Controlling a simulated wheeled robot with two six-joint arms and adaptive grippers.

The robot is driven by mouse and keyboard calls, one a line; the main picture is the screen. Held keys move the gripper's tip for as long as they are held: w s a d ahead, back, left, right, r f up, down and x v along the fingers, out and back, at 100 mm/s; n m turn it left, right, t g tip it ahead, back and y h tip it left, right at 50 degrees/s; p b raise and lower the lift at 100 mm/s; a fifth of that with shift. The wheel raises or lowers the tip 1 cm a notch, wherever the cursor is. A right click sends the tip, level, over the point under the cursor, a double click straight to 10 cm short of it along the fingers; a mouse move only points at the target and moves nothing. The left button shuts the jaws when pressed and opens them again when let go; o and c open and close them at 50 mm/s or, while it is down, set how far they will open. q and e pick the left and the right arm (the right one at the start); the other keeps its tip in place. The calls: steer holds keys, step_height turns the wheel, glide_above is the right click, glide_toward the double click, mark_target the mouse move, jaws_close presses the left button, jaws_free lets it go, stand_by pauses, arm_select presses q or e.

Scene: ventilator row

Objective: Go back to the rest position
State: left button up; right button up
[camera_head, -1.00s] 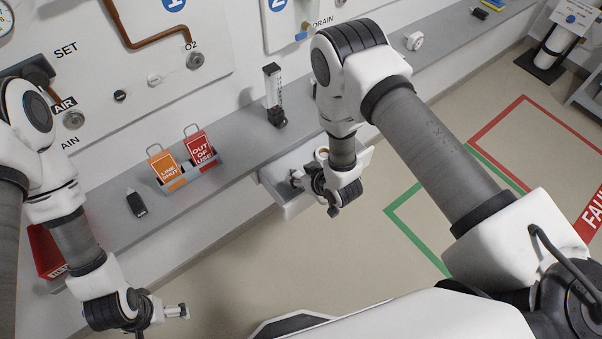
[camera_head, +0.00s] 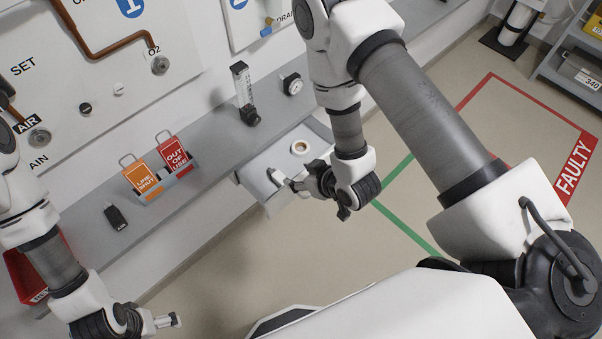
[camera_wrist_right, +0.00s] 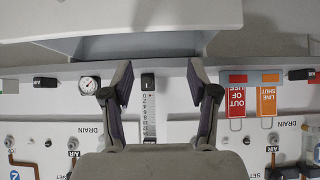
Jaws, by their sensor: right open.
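My right gripper (camera_head: 283,181) is in front of a pulled-out white drawer (camera_head: 262,190) under the grey shelf, overlapping its front edge in the head view. In the right wrist view its two fingers (camera_wrist_right: 160,88) stand wide apart with nothing between them. My left gripper (camera_head: 165,321) is low at the left, in front of the shelf; its jaws are too small and side-on to read. A ring-shaped roll (camera_head: 300,147) lies in the drawer. I cannot tell whether the right gripper touches the drawer.
The grey shelf (camera_head: 215,150) carries an orange tag (camera_head: 142,178) and a red tag (camera_head: 174,153) in a holder, a flowmeter (camera_head: 243,92), a round gauge (camera_head: 293,84) and a black device (camera_head: 115,217). A red bin (camera_head: 22,275) hangs at left.

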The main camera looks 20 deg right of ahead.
stand_by(0.5)
steer(key=s+d+f+m+g+h, duration=0.1)
steer(key=s+d+f+g, duration=0.1)
steer(key=s, duration=0.4)
steer(key=s+d+f+m+g+h, duration=0.1)
steer(key=s+d+f+m+g, duration=0.1)
steer(key=s+g, duration=0.2)
steer(key=s+d+f+m+g+h, duration=0.1)
steer(key=s+d+f+g, duration=0.1)
steer(key=s, duration=0.7)
steer(key=shift+d+f+g, duration=0.4)
steer(key=shift+d+f, duration=0.05)
steer(key=shift+f, duration=0.1)
steer(key=shift+s+d, duration=0.1)
